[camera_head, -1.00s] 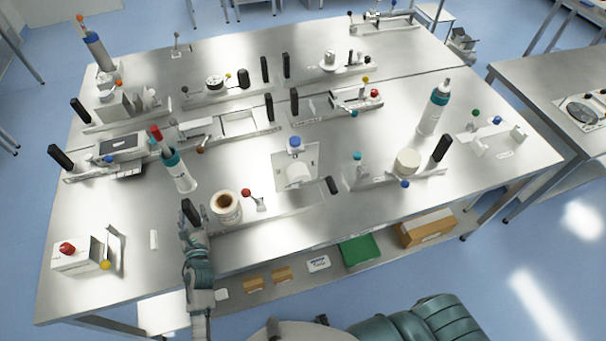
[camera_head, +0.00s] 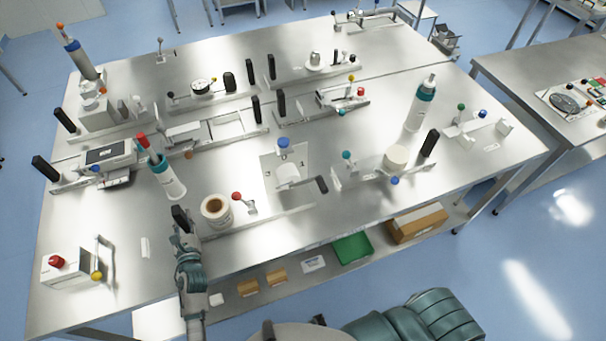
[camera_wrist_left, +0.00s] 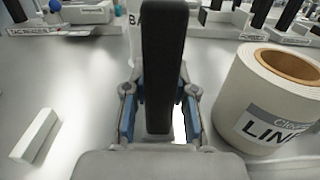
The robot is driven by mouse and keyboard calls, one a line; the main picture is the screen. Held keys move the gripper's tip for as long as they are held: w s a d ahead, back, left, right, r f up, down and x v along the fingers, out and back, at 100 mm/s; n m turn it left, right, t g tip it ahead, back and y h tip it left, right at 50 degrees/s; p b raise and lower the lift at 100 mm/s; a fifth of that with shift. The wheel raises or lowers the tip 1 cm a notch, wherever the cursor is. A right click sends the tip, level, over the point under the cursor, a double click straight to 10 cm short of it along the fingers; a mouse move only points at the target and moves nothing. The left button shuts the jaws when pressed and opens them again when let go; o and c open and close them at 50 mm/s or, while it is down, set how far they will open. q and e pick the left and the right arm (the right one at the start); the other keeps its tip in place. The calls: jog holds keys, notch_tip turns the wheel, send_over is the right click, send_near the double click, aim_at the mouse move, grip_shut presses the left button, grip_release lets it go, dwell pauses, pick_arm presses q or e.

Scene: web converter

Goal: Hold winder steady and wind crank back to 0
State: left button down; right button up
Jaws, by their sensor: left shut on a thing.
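The winder is near the table's front edge. It has a white roll with a brown core (camera_head: 216,210), a crank with a red knob (camera_head: 237,197) to the roll's right, and an upright black handle (camera_head: 180,217) at its left end. My left gripper (camera_head: 182,231) is shut on that black handle. In the left wrist view, the blue-sided fingers (camera_wrist_left: 158,115) stand on both sides of the black handle (camera_wrist_left: 165,60). The roll (camera_wrist_left: 262,105) is just right of them, its label partly cut off. The crank is not visible there. My right gripper is not in view.
A teal-and-white bottle (camera_head: 168,178) stands behind the handle. A white box with a red knob (camera_head: 66,268) is at the table's left front.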

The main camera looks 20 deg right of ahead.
pick_arm(q)
jog(key=shift+d+r, duration=0.1)
jog(key=shift+r, duration=0.15)
jog(key=shift+w+f, duration=0.1)
jog(key=shift+f, duration=0.05)
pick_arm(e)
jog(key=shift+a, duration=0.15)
pick_arm(q)
jog(key=shift+f, duration=0.15)
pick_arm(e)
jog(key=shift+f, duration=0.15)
pick_arm(q)
jog(key=shift+f, duration=0.3)
